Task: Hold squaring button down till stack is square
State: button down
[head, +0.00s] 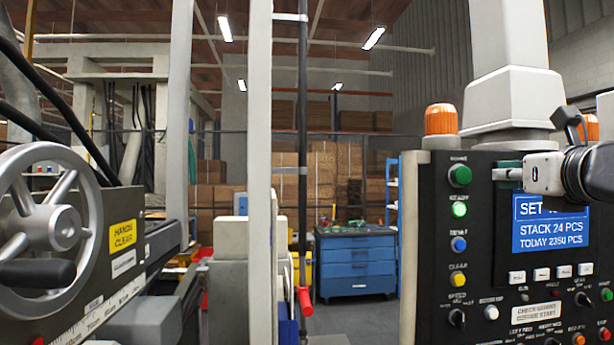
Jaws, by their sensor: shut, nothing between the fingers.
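A dark control panel (480,305) stands at the right. Its left column has a dark green button (459,176), a brightly lit green button (459,209), a blue button (459,244) and a yellow button (458,279). My gripper (502,174) is shut and empty. It points left across the panel, level with the top green button and apart from it to the right. The stack is not identifiable in this view.
A blue screen (551,222), partly covered by my gripper, reads "STACK 24 PCS". An orange beacon (441,119) tops the panel. A handwheel (45,235) and a yellow "HANDS CLEAR" sign (123,234) are at left. A pale post (259,170) stands mid-view; a blue drawer cabinet (355,262) is behind.

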jog(key=shift+s+a, duration=0.2)
jog(key=shift+s, duration=1.35)
jog(key=s+a+f+m+g+h, duration=0.1)
jog(key=s+a+f+m+g, duration=0.2)
jog(key=f+m, duration=0.7)
jog(key=s+a+f+m+g+h, duration=0.25)
jog(key=f+m, duration=0.35)
jog(key=m, duration=0.9)
jog(key=s+a+f+m+g+y, duration=0.5)
jog(key=s+a+f+m+g, duration=0.2)
jog(key=s+a+f, duration=0.5)
jog(key=f+m, duration=0.1)
jog(key=m, duration=0.1)
jog(key=shift+s+a+f+m+y, duration=0.15)
jog(key=shift+a+f+m+y, duration=0.1)
jog(key=shift+f+m+y, duration=0.1)
jog(key=shift+a+r, duration=0.1)
jog(key=shift+a, duration=0.05)
